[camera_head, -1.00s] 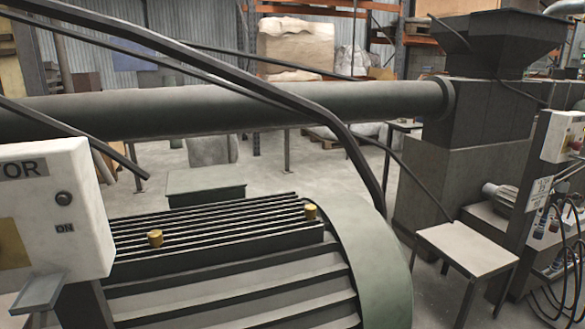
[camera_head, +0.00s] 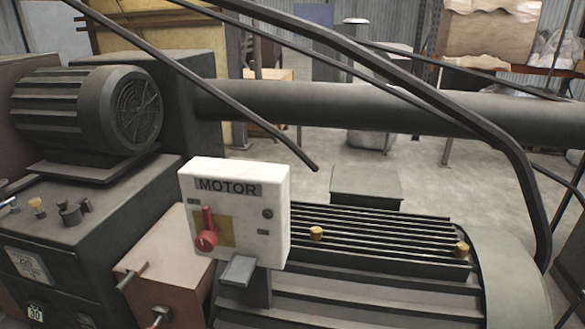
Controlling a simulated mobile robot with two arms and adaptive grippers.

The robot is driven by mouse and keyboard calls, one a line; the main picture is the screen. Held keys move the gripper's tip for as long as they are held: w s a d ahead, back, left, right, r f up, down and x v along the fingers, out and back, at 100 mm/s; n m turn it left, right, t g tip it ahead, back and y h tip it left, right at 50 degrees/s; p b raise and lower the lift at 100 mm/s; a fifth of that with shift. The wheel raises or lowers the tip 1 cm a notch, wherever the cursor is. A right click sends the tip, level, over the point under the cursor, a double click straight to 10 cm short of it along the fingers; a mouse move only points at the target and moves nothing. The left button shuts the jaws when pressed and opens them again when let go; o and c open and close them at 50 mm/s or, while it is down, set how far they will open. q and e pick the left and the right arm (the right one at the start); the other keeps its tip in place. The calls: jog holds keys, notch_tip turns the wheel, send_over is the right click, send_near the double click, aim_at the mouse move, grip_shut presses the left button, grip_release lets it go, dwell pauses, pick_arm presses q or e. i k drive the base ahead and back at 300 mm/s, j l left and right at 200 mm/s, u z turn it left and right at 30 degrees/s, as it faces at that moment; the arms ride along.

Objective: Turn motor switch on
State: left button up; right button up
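The white motor switch box (camera_head: 235,212) stands left of centre, with a dark "MOTOR" label across its top. A red rotary handle (camera_head: 207,232) sits on a yellow plate on its front, with its lever pointing up. A small dark round button or lamp (camera_head: 268,214) is on the right of the face. The small markings beside the handle are too small to read. Neither of my grippers shows in this view.
A large ribbed motor housing (camera_head: 350,260) fills the lower right, beside the box. A thick dark pipe (camera_head: 400,105) runs across behind. Dark bent bars (camera_head: 420,90) cross above. A finned motor (camera_head: 85,108) sits on a machine at left. Open floor (camera_head: 320,165) shows beyond.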

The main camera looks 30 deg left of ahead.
aim_at(206, 241)
jog(key=u, duration=1.55)
